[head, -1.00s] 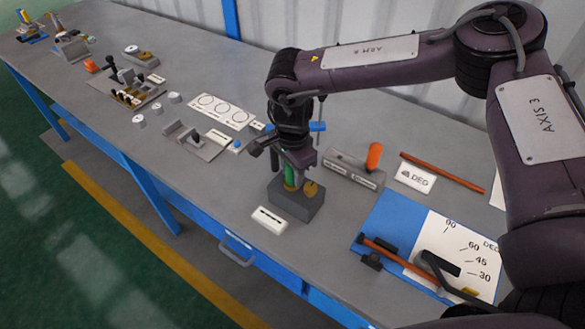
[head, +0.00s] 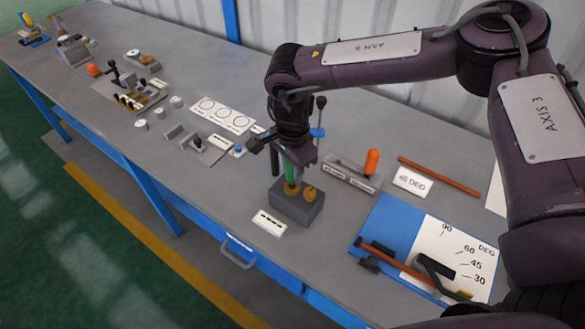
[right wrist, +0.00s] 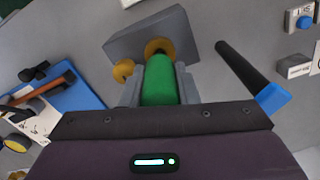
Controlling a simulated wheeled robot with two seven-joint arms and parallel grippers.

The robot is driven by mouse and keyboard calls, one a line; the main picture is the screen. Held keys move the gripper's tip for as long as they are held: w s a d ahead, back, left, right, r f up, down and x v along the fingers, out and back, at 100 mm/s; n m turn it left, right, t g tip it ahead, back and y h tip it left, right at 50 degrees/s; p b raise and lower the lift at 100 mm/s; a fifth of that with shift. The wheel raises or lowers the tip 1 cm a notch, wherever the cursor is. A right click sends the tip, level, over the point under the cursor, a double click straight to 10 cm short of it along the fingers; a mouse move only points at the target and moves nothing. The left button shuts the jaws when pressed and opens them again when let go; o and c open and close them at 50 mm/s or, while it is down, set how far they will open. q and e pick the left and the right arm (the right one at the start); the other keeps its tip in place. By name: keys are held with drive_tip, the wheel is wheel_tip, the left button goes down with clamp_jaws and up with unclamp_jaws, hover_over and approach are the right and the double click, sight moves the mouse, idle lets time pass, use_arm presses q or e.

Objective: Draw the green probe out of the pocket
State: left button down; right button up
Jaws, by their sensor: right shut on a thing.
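The green probe (head: 291,174) stands upright at a grey block (head: 296,208) on the bench. Its lower end meets a brass ring (head: 291,189) on the block's top; how deep it sits is hidden. My right gripper (head: 291,167) is above the block, its fingers shut on the probe. In the right wrist view the probe (right wrist: 160,80) lies between the two grey fingers, with the brass ring (right wrist: 158,46) and the block (right wrist: 150,33) beyond. A second brass piece (head: 309,193) sits beside the ring. My left gripper does not show.
A white label (head: 269,222) lies in front of the block. An orange-handled lever fixture (head: 354,172) stands to its right, and a blue angle board (head: 384,222) with a red-brown rod is farther right. Several small fixtures line the bench to the left.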

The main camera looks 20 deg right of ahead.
drive_tip(key=shift+r+p, duration=1.4)
drive_tip(key=shift+r, duration=0.65)
